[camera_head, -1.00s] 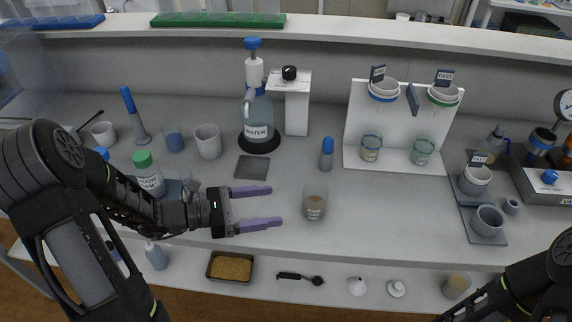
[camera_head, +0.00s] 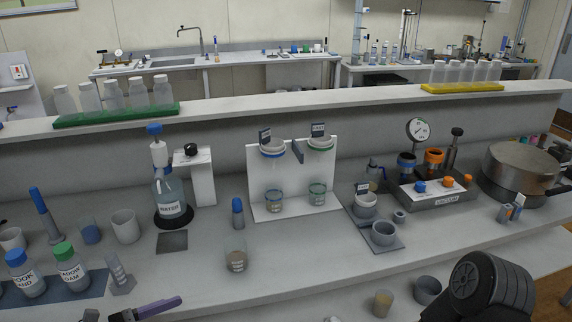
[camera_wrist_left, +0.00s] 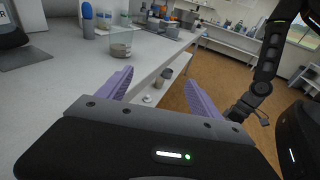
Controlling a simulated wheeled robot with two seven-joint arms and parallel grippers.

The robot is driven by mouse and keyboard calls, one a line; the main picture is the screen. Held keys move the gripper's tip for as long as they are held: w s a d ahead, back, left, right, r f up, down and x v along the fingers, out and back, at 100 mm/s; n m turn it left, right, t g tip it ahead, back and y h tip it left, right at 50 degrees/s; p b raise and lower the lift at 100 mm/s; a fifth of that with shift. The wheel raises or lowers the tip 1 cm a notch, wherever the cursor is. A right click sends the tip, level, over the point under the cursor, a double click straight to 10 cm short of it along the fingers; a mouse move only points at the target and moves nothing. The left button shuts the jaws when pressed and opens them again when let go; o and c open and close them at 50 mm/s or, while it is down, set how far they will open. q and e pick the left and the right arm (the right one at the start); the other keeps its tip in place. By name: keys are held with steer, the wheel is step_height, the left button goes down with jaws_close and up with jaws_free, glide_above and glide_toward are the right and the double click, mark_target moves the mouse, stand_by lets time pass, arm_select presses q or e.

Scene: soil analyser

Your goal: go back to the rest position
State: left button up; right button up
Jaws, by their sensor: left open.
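My left gripper (camera_head: 147,309) is at the bottom left of the head view, partly cut off by the picture edge, near the bench's front edge. In the left wrist view its two purple fingers (camera_wrist_left: 158,92) stand apart with nothing between them. A beaker with brown contents (camera_head: 236,255) stands on the bench, to the right of and beyond the gripper, apart from it. It also shows in the left wrist view (camera_wrist_left: 121,43). Part of my right arm shows at the bottom right of the head view; its gripper is out of the picture.
The bench (camera_head: 200,262) holds a water bottle (camera_head: 170,195), a white filter stand (camera_head: 300,207), a vacuum unit (camera_head: 436,190), a large pot (camera_head: 520,168) and labelled bottles (camera_head: 70,265) at left. A lower shelf (camera_head: 345,303) with cups runs along the front. The bench middle is mostly clear.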

arm_select(q)
steer(key=s+f+m+g+y, duration=0.4)
steer(key=s+f+m, duration=0.2)
steer(key=f, duration=0.6)
steer(key=s+f+m+g+y, duration=0.5)
steer(key=s+f, duration=0.2)
steer(key=f, duration=0.5)
steer(key=s+d+f+m, duration=0.2)
steer(key=d+m, duration=0.4)
steer(key=d, duration=0.2)
steer(key=s+d+f+m, duration=0.2)
steer(key=d+f+m, duration=0.1)
steer(key=d+m, duration=0.3)
steer(key=shift+d, duration=0.95)
